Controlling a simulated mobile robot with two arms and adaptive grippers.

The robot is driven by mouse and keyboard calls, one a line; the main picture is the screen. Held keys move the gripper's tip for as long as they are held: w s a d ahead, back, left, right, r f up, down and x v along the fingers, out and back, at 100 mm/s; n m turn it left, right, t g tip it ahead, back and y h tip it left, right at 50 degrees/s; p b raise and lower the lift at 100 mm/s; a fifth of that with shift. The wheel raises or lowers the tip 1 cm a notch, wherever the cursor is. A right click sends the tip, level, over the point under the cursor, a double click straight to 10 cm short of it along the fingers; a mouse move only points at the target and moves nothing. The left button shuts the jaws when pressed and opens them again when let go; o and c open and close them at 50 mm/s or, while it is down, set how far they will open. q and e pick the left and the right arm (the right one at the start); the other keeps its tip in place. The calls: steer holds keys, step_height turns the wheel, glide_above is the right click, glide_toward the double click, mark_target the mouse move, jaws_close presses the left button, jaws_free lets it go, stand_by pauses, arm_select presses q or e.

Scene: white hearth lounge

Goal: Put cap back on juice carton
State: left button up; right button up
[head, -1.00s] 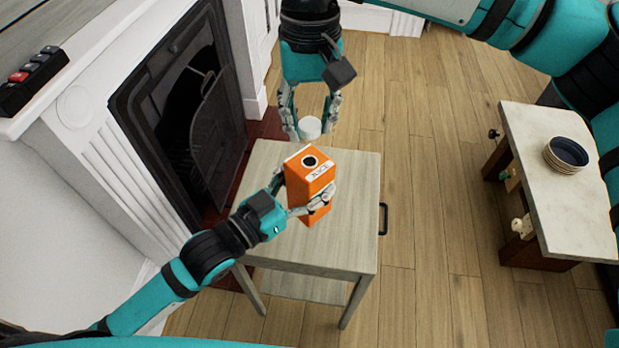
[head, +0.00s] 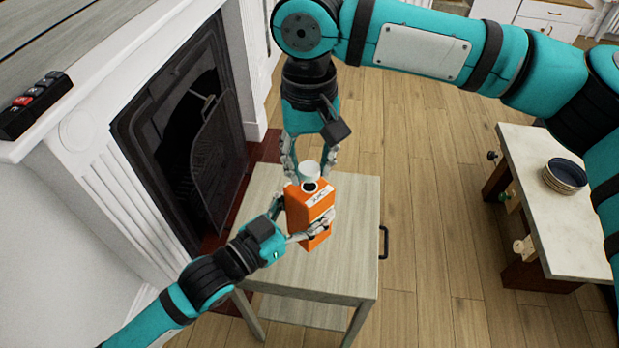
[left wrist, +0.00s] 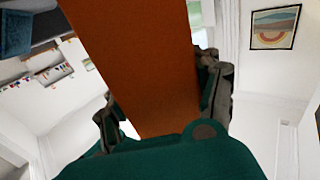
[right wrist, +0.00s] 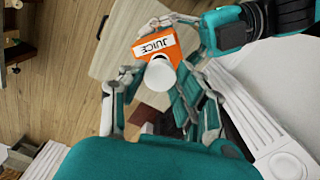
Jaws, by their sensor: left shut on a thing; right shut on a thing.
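The orange juice carton (head: 308,203) is upright above the small wooden table (head: 340,260). My left gripper (head: 304,224) is shut around its sides, and the carton's orange face fills the middle of the left wrist view (left wrist: 150,65). My right gripper (head: 308,166) is above the carton, shut on the white cap (head: 310,170). In the right wrist view the cap (right wrist: 160,75) overlaps the carton's top (right wrist: 157,45); contact cannot be told.
A fireplace (head: 180,130) with a dark screen stands left of the table. A marble-topped side table (head: 555,215) with stacked bowls (head: 565,176) is at the right. Wooden floor (head: 430,200) lies clear between the tables.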

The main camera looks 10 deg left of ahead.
mark_target(306, 203)
steer(key=shift+f, duration=0.1)
steer(key=shift+f, duration=0.8)
steer(key=shift+f, duration=0.55)
steer(key=m, duration=1.1)
steer(key=shift+m, duration=0.4)
steer(key=m, duration=0.4)
steer(key=shift+a, duration=0.1)
steer(key=m, duration=0.4)
